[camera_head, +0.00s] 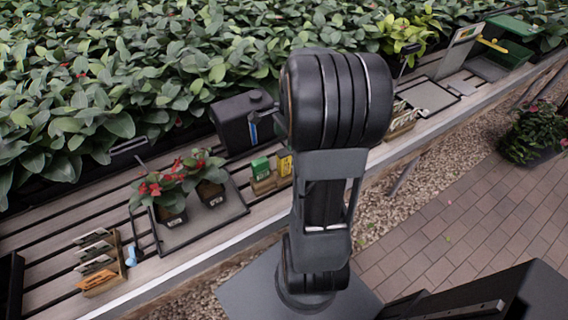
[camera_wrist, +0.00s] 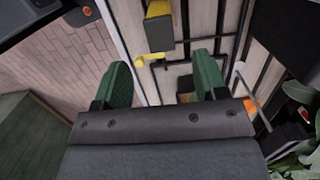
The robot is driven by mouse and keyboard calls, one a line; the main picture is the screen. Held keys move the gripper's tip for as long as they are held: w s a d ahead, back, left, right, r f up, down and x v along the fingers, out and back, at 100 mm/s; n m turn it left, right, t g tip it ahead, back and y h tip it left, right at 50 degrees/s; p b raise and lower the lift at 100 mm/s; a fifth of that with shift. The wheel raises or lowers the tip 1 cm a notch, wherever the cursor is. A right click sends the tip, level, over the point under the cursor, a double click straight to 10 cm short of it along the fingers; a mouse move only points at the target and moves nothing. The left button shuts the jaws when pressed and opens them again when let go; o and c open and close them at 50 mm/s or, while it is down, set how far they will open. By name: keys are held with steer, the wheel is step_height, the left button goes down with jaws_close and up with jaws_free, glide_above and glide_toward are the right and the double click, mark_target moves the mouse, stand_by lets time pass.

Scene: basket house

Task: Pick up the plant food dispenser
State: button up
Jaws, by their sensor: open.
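A black canister with a round cap (camera_head: 235,125) stands on the slatted bench beside the leaves in the head view. It looks most like the plant food dispenser, but I read no label. A blue strip shows by its right side. My gripper (camera_wrist: 163,84) is open in the wrist view, with green fingers apart and nothing between them.
Two potted red-flowered plants (camera_head: 180,190) stand on a dark tray (camera_head: 228,212). Small green (camera_head: 260,166) and yellow (camera_head: 284,165) packets sit right of it. A rack of cards (camera_head: 97,265) stands at lower left. Dense leaves (camera_head: 120,70) fill the back. Brick paving (camera_head: 465,215) lies right.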

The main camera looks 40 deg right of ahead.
mark_target(284, 151)
steer(key=shift+w+a+f, duration=0.1)
steer(key=shift+a+f, duration=0.1)
steer(key=shift+f, duration=1.3)
steer(key=shift+s+a+f, duration=0.1)
steer(key=shift+a+f, duration=0.1)
steer(key=shift+f, duration=1.3)
steer(key=shift+w+a+f, duration=0.1)
steer(key=shift+a+f, duration=0.1)
steer(key=shift+f, duration=1.3)
steer(key=shift+c, duration=0.3)
steer(key=c, duration=1)
steer(key=shift+r, duration=0.1)
